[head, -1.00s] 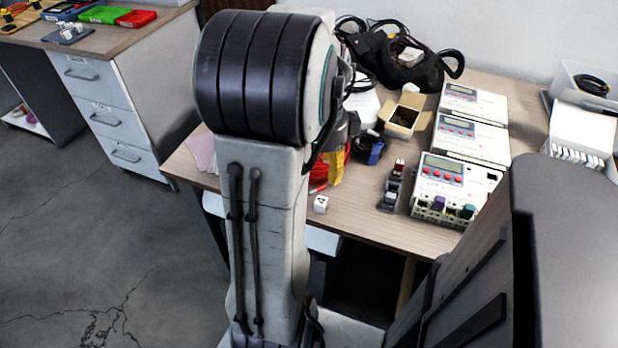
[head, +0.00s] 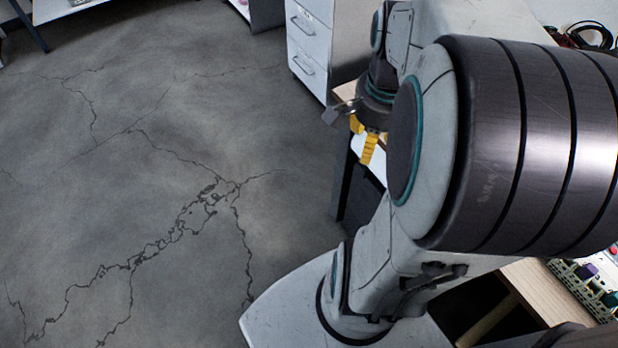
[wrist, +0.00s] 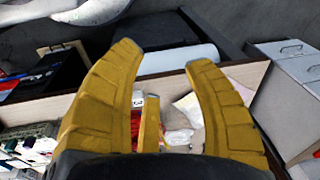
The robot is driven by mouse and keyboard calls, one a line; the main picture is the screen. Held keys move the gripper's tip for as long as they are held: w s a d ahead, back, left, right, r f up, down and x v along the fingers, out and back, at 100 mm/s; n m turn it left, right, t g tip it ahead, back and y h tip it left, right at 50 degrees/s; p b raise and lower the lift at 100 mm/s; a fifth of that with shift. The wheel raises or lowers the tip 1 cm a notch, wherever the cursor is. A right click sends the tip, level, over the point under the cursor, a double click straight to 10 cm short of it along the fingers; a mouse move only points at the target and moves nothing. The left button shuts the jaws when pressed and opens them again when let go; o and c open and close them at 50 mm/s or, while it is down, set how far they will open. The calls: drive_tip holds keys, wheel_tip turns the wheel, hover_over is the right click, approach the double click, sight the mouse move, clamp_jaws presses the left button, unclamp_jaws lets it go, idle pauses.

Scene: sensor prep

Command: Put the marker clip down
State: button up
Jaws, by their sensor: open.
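My gripper (head: 363,138) is open, its yellow fingers pointing down beside the table's left end in the head view. In the wrist view its two large yellow fingers (wrist: 165,58) stand wide apart, with a narrower yellow piece between them. I cannot tell whether that piece is a third finger or something else. I cannot make out the marker clip in either view. My arm hides most of the table in the head view. Behind the fingers in the wrist view, red and white items on the table are partly covered.
White drawers (head: 310,45) stand beyond the gripper; drawers also show in the wrist view (wrist: 292,72). A pale sheet (wrist: 240,92) lies near the table edge. An instrument (head: 590,285) sits at the right. Cracked floor (head: 130,180) at the left is open.

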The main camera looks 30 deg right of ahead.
drive_tip(key=s+a+n+t+y, duration=0.1)
drive_tip(key=a+n, duration=1.3)
drive_tip(key=n, duration=0.2)
drive_tip(key=shift+s+a+f, duration=0.2)
drive_tip(key=shift+s+a, duration=0.1)
drive_tip(key=shift+s, duration=0.05)
wheel_tip(320, 180, up, 12)
drive_tip(key=t+p, duration=0.1)
drive_tip(key=p, duration=1)
drive_tip(key=shift+r, duration=0.15)
